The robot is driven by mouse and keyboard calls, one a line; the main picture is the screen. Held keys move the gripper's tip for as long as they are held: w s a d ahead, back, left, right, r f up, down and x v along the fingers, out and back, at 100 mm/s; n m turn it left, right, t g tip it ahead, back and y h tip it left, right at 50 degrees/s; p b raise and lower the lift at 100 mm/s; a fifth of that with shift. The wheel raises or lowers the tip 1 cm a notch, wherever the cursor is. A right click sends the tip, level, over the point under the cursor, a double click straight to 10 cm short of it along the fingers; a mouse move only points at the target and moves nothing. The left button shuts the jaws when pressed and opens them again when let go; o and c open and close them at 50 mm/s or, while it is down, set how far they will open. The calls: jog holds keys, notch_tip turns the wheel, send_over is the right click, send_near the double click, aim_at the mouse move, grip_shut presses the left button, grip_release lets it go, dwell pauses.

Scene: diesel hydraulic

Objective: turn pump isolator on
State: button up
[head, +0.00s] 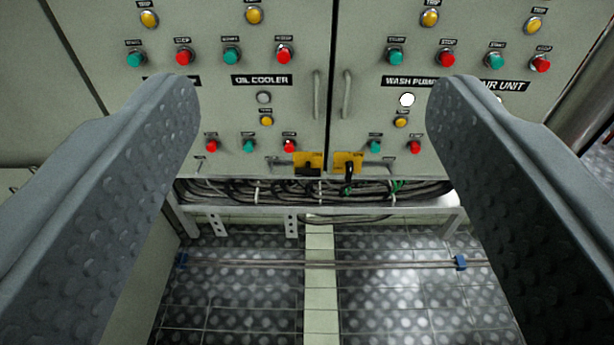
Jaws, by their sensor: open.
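Two yellow rotary isolators sit low on the cabinet fronts, on either side of the door seam. The left isolator (309,159) has a black handle that looks horizontal. The right isolator (348,160) is on the cabinet marked WASH PUMP, and its black handle looks near vertical. I cannot read a label naming either one as the pump isolator. My gripper (315,95) is open and empty. Its two grey dimpled fingers stand wide apart at left and right, nearer to me than the cabinets, with both isolators showing between them.
The left cabinet (230,105) is marked OIL COOLER. Both cabinets carry red, green and yellow buttons. Two vertical door handles (317,95) (346,95) flank the seam. Black cables (260,190) run beneath the cabinets. A thin pipe (320,265) crosses the dimpled floor. A large pipe (590,90) stands at right.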

aim_at(308, 176)
dwell(0.3)
jog(key=o, duration=0.5)
jog(key=shift+w, duration=0.15)
jog(key=shift+o, duration=0.7)
jog(key=w+f, duration=0.4)
jog(key=w, duration=0.5)
jog(key=w+f, duration=0.5)
jog(key=w, duration=0.3)
jog(key=shift+w, duration=0.35)
jog(key=w+f, duration=0.6)
jog(key=f, duration=0.4)
jog(key=w+f, duration=0.6)
jog(key=f, duration=0.4)
jog(key=w+f, duration=0.6)
jog(key=f, duration=0.4)
notch_tip(308, 176, down, 17)
jog(key=shift+t, duration=0.3)
jog(key=w, duration=1.6)
jog(key=shift+w+a+f, duration=0.15)
jog(key=shift+w+a, duration=0.1)
jog(key=shift+w, duration=0.05)
